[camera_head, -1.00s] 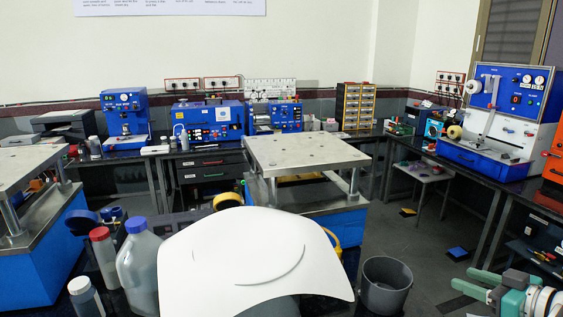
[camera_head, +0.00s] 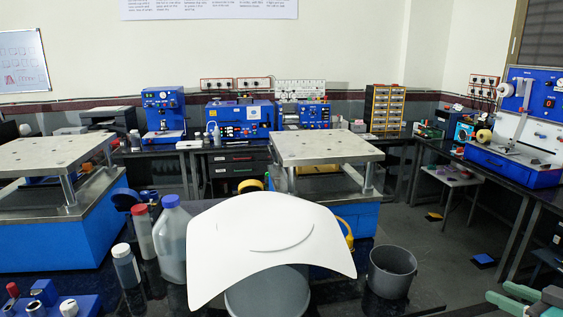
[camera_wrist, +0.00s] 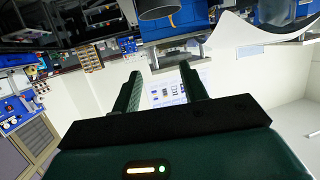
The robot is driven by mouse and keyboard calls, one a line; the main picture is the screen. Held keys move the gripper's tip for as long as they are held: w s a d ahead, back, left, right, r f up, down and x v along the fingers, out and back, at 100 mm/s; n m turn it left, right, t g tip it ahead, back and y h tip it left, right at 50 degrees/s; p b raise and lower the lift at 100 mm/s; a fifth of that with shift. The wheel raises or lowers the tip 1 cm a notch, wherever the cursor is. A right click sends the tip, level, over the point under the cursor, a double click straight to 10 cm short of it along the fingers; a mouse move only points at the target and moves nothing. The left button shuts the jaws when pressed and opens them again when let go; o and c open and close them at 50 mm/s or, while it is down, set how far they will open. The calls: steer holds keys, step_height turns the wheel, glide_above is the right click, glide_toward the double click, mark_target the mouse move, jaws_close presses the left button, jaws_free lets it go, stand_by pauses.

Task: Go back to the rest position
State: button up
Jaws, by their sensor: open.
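My gripper (camera_head: 497,292) shows at the lower right corner of the head view, its two green fingers pointing left. In the wrist view my gripper (camera_wrist: 160,73) is open, with a clear gap between the fingers and nothing held. No object touches the fingers. Most of my arm is outside the head view.
A grey bin (camera_head: 391,272) stands left of my gripper. A curved white panel (camera_head: 230,230) fills the lower middle. Bottles (camera_head: 173,240) stand left of it. A metal-topped press (camera_head: 325,147) is behind. Benches with blue machines line the walls. Open floor (camera_head: 440,255) lies right.

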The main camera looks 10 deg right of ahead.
steer(key=w+a+r+m+h, duration=0.4)
steer(key=w+a+r+h, duration=0.45)
steer(key=w, duration=0.25)
steer(key=s+a+f+g+y, duration=0.1)
steer(key=s+a+f+g, duration=0.2)
steer(key=s+a, duration=0.2)
steer(key=s+a+f+n+g+y, duration=0.1)
steer(key=s+a+f, duration=0.3)
steer(key=a, duration=0.8)
steer(key=s+a+f+g+y, duration=0.3)
steer(key=s+a+g, duration=0.1)
steer(key=a, duration=0.4)
steer(key=shift+s+a+f+g, duration=0.3)
steer(key=shift+s+a+f, duration=0.05)
steer(key=shift+s, duration=0.55)
steer(key=shift+c, duration=0.7)
steer(key=shift+a+n, duration=0.15)
steer(key=shift+n, duration=0.15)
